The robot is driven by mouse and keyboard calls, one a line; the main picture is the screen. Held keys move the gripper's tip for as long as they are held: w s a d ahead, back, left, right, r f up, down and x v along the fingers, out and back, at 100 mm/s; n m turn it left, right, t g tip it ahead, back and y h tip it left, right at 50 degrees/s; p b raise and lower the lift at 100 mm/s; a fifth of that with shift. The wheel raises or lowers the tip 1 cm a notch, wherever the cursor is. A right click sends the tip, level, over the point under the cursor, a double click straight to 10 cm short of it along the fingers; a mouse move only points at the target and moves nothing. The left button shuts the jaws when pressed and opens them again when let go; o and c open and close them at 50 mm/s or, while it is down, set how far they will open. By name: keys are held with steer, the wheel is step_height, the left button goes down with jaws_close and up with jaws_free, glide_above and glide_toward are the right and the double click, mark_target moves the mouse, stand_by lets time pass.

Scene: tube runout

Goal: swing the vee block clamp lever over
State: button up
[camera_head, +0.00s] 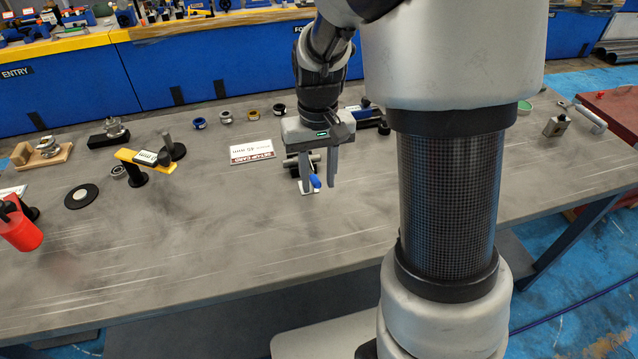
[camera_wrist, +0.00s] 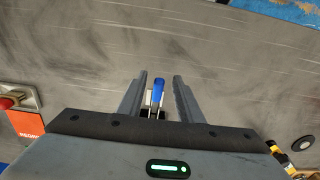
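The blue clamp lever (camera_head: 315,181) shows between my fingertips in the head view. The wrist view also shows the blue lever (camera_wrist: 158,92) between the two fingers, with a gap to each. The vee block (camera_head: 294,171) is dark and sits behind the lever, on a small pale plate, with a grey tube (camera_head: 315,158) across it. My gripper (camera_head: 319,186) points down and is open around the lever; its fingers (camera_wrist: 161,84) show apart in the wrist view. The gripper body hides part of the vee block in both views.
A white setup card (camera_head: 252,151) lies left of the vee block. Several small rings (camera_head: 226,117) lie behind. The front of the grey table (camera_head: 215,250) is clear.

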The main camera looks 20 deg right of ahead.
steer(key=shift+r+p, duration=2.25)
steer(key=shift+r, duration=0.9)
step_height(320, 180, up, 17)
steer(key=p, duration=0.2)
steer(key=s+r+t+p, duration=0.2)
steer(key=s, duration=0.6)
steer(key=s+r+t+p, duration=0.2)
steer(key=s+t, duration=0.1)
steer(key=s, duration=0.5)
steer(key=shift+s+t, duration=0.15)
steer(key=shift+t, duration=0.15)
